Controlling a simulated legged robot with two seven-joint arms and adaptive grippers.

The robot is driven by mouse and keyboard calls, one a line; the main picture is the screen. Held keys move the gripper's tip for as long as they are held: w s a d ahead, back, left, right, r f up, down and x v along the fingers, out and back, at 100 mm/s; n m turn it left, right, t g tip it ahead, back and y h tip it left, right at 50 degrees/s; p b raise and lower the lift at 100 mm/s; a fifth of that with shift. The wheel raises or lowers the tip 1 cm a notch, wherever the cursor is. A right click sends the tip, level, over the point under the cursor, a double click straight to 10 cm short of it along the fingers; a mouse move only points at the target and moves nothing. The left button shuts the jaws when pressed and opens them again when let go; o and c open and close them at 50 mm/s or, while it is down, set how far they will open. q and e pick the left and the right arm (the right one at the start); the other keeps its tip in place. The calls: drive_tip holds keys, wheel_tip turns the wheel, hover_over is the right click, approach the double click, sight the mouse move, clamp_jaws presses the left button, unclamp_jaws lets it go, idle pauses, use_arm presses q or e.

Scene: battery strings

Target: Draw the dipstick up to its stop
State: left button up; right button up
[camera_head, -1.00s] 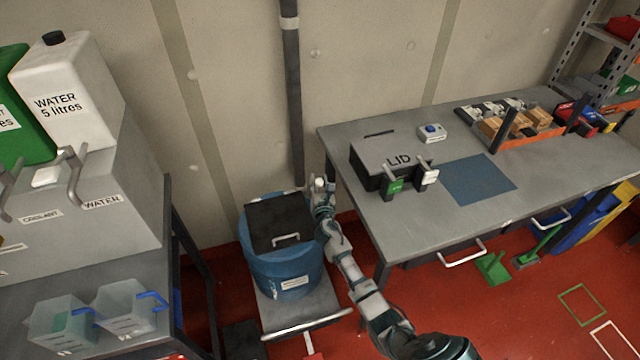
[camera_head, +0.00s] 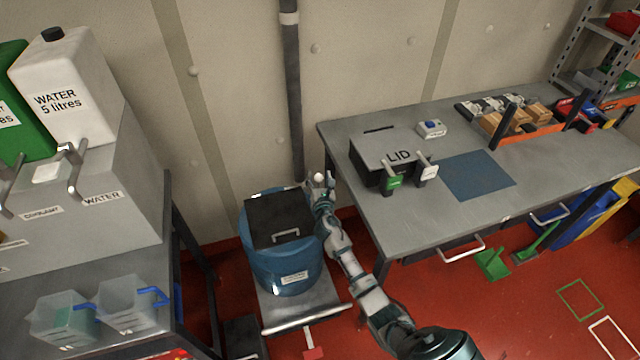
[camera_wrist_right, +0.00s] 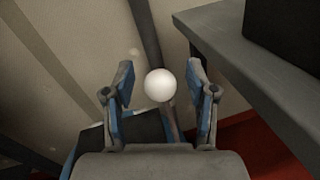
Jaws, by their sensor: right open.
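A white ball knob (camera_wrist_right: 160,85) tops a thin rod (camera_wrist_right: 172,122), which I take to be the dipstick. In the head view the small white knob (camera_head: 318,177) shows at the back right of the blue drum (camera_head: 285,265), among my fingers. My right gripper (camera_head: 316,187) is open there. In the right wrist view its two fingers stand on either side of the knob, with a visible gap on each side. The rod's lower end is hidden. My left gripper is not in view.
A black lid (camera_head: 278,220) with a handle covers the drum, which stands on a low trolley (camera_head: 300,307). A grey workbench (camera_head: 425,220) stands close on the right. A dark pipe (camera_head: 292,90) runs down the wall behind. A tank bench (camera_head: 130,270) stands left.

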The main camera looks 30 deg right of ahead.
drive_tip(key=v, duration=1.1)
drive_tip(key=shift+s, duration=0.3)
drive_tip(key=shift+a, duration=0.1)
drive_tip(key=s+a+f+m+g+y, duration=0.1)
drive_tip(key=s+a+f+m+g, duration=0.1)
drive_tip(key=s+f+m+g, duration=0.35)
drive_tip(key=s+a+f+m+g+y, duration=0.1)
drive_tip(key=s+a+f+m+g, duration=0.15)
drive_tip(key=s+f+m, duration=0.6)
drive_tip(key=s+a+m+g+y, duration=0.3)
drive_tip(key=s+a+m, duration=0.25)
drive_tip(key=s, duration=0.55)
drive_tip(key=s+a+m+g+y, duration=0.25)
drive_tip(key=s+a+m, duration=0.35)
drive_tip(key=s, duration=0.4)
drive_tip(key=s+f, duration=0.2)
drive_tip(key=f, duration=1.4)
drive_tip(key=s+d+f+m+g, duration=0.1)
drive_tip(key=s+f, duration=0.2)
drive_tip(key=f, duration=1.3)
drive_tip(key=shift+s, duration=0.2)
